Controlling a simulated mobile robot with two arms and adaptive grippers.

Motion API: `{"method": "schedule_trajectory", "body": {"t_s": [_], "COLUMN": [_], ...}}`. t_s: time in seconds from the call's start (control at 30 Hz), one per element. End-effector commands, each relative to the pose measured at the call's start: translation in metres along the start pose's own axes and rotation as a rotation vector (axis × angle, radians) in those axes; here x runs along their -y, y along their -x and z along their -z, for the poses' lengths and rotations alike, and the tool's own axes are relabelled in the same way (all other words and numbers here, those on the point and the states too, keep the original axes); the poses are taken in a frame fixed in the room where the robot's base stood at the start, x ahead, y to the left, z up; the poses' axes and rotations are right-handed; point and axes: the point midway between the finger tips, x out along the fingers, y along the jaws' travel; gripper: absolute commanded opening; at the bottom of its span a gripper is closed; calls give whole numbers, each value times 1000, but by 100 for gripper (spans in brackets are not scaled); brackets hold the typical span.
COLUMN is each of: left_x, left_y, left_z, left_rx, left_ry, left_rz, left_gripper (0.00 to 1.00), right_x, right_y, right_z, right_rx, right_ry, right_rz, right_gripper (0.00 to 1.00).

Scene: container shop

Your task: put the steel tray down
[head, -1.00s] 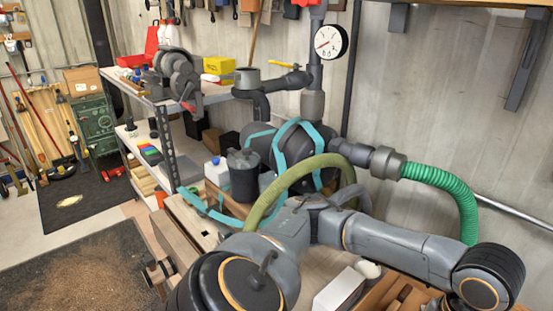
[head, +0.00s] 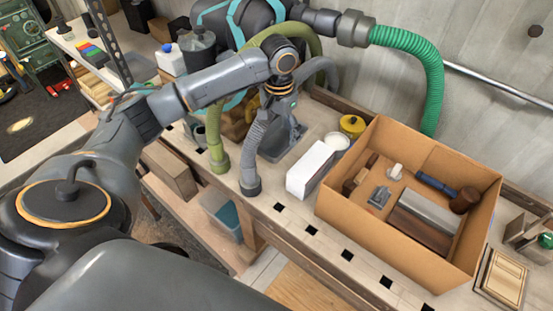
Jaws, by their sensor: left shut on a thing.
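My left arm reaches in from the left and bends down over the workbench (head: 295,218). My left gripper (head: 291,128) points down there and is shut on the steel tray (head: 283,150), a small grey tray partly hidden behind the grey hose and the gripper. The tray is at or just above the bench top; I cannot tell whether it touches. My right gripper is not in view.
A grey hose (head: 256,150) and an olive hose (head: 214,140) hang close by on the left. A white box (head: 310,168), a white round lid (head: 337,140) and a yellow tin (head: 352,125) stand to the right. A cardboard box (head: 350,216) of tools fills the right.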

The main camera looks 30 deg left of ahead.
Motion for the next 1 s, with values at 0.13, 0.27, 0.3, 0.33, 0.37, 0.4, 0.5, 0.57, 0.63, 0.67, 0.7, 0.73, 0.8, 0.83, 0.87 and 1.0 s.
{"method": "schedule_trajectory", "body": {"t_s": [0.13,0.27,0.3,0.33,0.37,0.4,0.5,0.57,0.63,0.67,0.7,0.73,0.8,0.83,0.87,1.0], "left_x": [5,5,5,5,4,4,4,4,4,4,5,5,5,5,5,5], "left_y": [-23,-42,-46,-48,-51,-55,-71,-81,-91,-94,-98,-99,-101,-101,-100,-100], "left_z": [1,2,2,1,1,1,1,1,1,1,1,1,2,2,2,2], "left_rx": [3,2,1,1,2,1,2,3,2,1,1,1,-1,-1,-1,-1], "left_ry": [-3,-3,-4,-4,-4,-4,-3,-3,-3,-3,-3,-3,-4,-4,-4,-4], "left_rz": [2,1,1,1,2,1,1,1,1,1,2,2,2,2,2,2], "left_gripper": [33,33,33,33,33,33,33,33,33,33,33,33,33,33,33,33], "right_x": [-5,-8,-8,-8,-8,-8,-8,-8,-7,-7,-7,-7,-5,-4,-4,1], "right_y": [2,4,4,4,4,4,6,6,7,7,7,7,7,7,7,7], "right_z": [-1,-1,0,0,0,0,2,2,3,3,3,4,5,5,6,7], "right_rx": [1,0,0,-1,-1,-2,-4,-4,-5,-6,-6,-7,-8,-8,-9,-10], "right_ry": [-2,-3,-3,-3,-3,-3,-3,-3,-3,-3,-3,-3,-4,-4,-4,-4], "right_rz": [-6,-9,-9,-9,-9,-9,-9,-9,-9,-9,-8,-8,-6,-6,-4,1], "right_gripper": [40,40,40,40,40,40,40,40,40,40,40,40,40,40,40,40]}}
